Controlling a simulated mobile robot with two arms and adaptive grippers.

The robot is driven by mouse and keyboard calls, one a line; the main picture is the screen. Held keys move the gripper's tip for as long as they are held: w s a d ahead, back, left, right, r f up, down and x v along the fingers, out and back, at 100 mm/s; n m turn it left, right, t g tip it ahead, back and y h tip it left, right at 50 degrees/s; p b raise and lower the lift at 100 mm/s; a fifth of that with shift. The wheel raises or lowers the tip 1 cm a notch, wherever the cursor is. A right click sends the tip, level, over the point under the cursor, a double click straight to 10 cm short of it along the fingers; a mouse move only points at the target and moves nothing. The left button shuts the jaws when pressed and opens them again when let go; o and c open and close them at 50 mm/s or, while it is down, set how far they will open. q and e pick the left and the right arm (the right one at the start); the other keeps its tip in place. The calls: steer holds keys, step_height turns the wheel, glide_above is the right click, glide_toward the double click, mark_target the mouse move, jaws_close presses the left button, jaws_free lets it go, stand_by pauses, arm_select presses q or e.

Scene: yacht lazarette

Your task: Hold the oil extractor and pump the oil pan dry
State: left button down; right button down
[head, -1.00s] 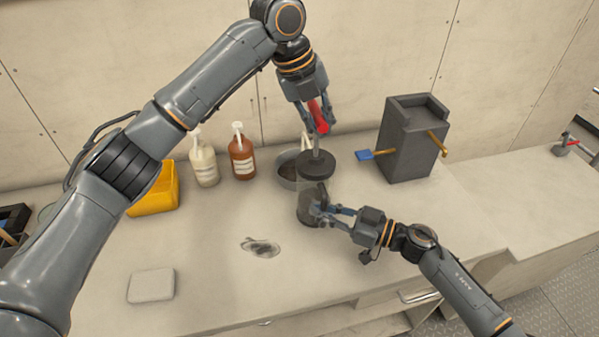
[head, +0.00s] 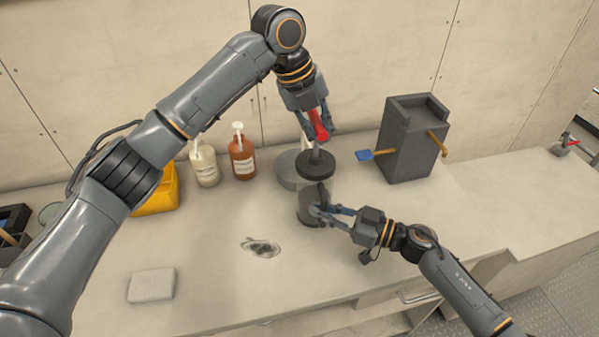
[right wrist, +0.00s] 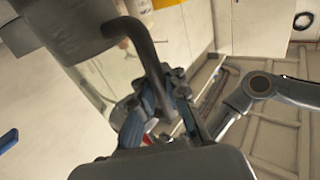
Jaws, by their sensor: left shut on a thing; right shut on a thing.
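My left gripper (head: 319,132) is shut on the red handle, a short way above the cap. My right gripper (head: 321,211) is shut on the dark side handle, low on the body. The right wrist view shows this curved handle (right wrist: 146,45) running between the fingers (right wrist: 158,108). The round grey oil pan (head: 289,170) sits just behind the extractor, partly hidden by it; its visible inside looks plain grey.
A white-topped cream bottle (head: 205,168) and a brown bottle (head: 242,160) stand left of the pan. A yellow bin (head: 158,192) is farther left. A dark grey block-shaped unit (head: 412,140) stands right.

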arm_select(q)
steer(key=shift+a+f, duration=0.2)
steer(key=shift+f, duration=2.1)
steer(key=c, duration=1.1)
jaws_free()
steer(key=shift+r, duration=0.15)
arm_select(e)
steer(key=shift+f, duration=0.1)
arm_select(q)
steer(key=shift+d, duration=0.1)
steer(key=shift+r, duration=3.6)
arm_select(e)
steer(key=c, duration=1.3)
jaws_free()
